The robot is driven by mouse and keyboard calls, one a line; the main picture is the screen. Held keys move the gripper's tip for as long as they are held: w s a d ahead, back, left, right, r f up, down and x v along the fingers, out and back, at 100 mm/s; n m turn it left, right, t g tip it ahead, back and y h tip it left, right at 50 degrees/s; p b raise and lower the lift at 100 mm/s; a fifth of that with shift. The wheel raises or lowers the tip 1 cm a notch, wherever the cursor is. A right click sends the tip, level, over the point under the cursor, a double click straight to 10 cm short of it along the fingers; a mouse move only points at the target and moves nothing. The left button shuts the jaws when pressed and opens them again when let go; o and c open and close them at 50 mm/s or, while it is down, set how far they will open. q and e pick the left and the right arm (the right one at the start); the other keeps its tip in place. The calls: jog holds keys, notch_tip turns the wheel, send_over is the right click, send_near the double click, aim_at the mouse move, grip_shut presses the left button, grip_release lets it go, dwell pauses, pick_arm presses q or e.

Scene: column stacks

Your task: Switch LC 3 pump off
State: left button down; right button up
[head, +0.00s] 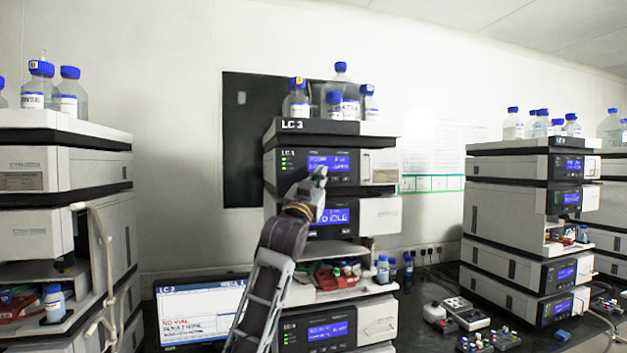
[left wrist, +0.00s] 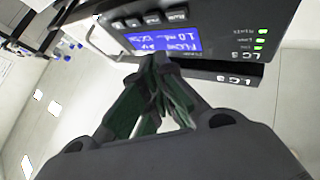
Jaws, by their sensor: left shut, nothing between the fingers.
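The LC 3 stack stands in the middle of the head view, with an "LC 3" sign (head: 306,126) on top. Its upper module, the pump (head: 285,160), has a lit blue display (head: 340,160) and green lights at its left. In the left wrist view, upside down, the shut fingertips (left wrist: 158,58) are close to the pump's display (left wrist: 165,42), which reads a flow of 1.0. A row of buttons (left wrist: 150,19) and green lights (left wrist: 259,38) show there. I cannot tell whether the fingertips touch the panel.
Bottles (head: 340,90) stand on top of the stack. A monitor (head: 200,312) is at the lower left. Other stacks stand at left (head: 62,170) and right (head: 510,200). Small devices (head: 465,312) lie on the dark bench between the stacks.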

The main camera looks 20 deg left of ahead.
pick_arm(q)
jog(key=shift+w+a+p, duration=0.3)
jog(key=shift+w+a, duration=0.15)
jog(key=shift+w, duration=0.25)
jog(key=shift+w+a+p, duration=0.3)
jog(key=shift+w+a, duration=0.15)
jog(key=shift+w, duration=0.2)
jog(key=shift+w+a+p, duration=0.5)
jog(key=shift+w, duration=0.2)
dwell(2.0)
jog(key=shift+s+d, duration=0.1)
jog(key=shift+s, duration=0.05)
jog(key=shift+s+d, duration=0.4)
jog(key=shift+s, duration=0.15)
dwell(0.5)
jog(key=shift+s+d+b, duration=0.3)
jog(key=shift+s+d, duration=0.4)
jog(key=shift+s, duration=0.35)
jog(key=shift+s+d+b, duration=0.3)
jog(key=shift+s+d, duration=0.4)
jog(key=shift+s, duration=0.35)
jog(key=shift+f, duration=0.1)
